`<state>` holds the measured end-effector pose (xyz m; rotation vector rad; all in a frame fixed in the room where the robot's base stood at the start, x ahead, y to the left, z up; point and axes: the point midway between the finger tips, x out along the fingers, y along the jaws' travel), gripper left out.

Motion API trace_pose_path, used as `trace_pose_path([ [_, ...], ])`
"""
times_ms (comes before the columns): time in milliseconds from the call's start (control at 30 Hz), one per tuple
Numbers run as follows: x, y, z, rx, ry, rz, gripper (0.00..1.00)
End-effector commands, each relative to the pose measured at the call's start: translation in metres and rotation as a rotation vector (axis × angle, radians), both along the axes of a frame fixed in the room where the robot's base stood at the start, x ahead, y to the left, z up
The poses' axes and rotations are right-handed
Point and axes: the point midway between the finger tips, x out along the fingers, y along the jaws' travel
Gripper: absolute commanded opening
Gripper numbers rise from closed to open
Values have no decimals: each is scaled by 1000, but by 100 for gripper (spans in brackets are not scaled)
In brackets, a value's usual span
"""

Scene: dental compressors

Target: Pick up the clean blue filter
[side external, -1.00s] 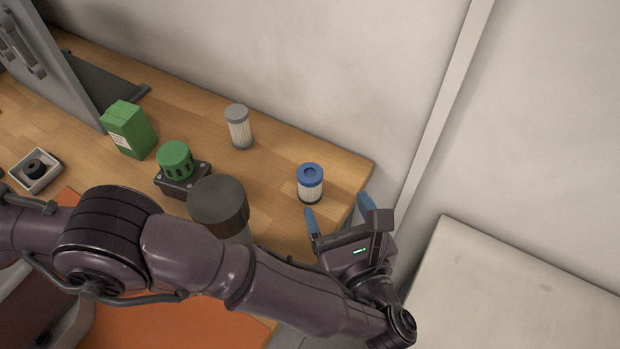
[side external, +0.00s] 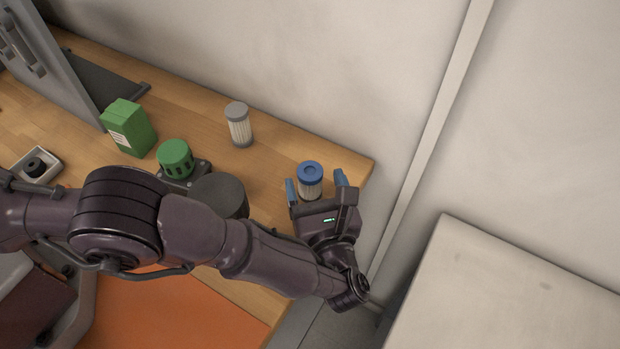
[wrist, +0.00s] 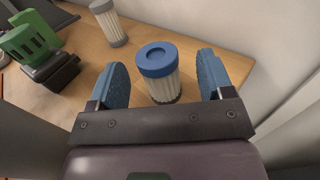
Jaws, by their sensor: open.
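The blue filter (side external: 310,178) has a blue cap and a white pleated body. It stands upright on the wooden bench near its right end. My gripper (side external: 315,184) is open, with one blue fingertip to each side of the filter in the side view. In the wrist view the filter (wrist: 159,74) stands between and slightly beyond the two fingers of my gripper (wrist: 161,78), with a gap on both sides. Its lower front shows just above the gripper's crossbar.
A grey-capped filter (side external: 238,125) stands farther back to the left. A green box (side external: 129,127), a green-topped part on a black base (side external: 176,160) and a dark cylinder (side external: 219,193) are farther left. The wall (side external: 320,70) runs behind the bench. The bench ends just right of the filter.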

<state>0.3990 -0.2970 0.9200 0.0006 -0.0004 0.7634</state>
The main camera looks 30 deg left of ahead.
Motion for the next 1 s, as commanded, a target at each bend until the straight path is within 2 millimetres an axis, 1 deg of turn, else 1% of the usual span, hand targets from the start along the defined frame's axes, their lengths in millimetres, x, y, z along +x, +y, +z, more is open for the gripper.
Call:
trace_pose_path([
  [33,6,8,0,0,1,5,74],
  [100,12,17,0,0,1,5,74],
  [200,20,23,0,-1,0,3,74],
  [500,23,26,0,-1,0,0,74],
  [567,23,26,0,-1,0,0,60],
  [600,23,26,0,-1,0,1,51],
  [667,23,26,0,-1,0,1,37],
  [700,23,26,0,-1,0,1,28],
  [733,23,26,0,-1,0,1,21],
  [1000,23,26,1,-1,-1,1,21],
])
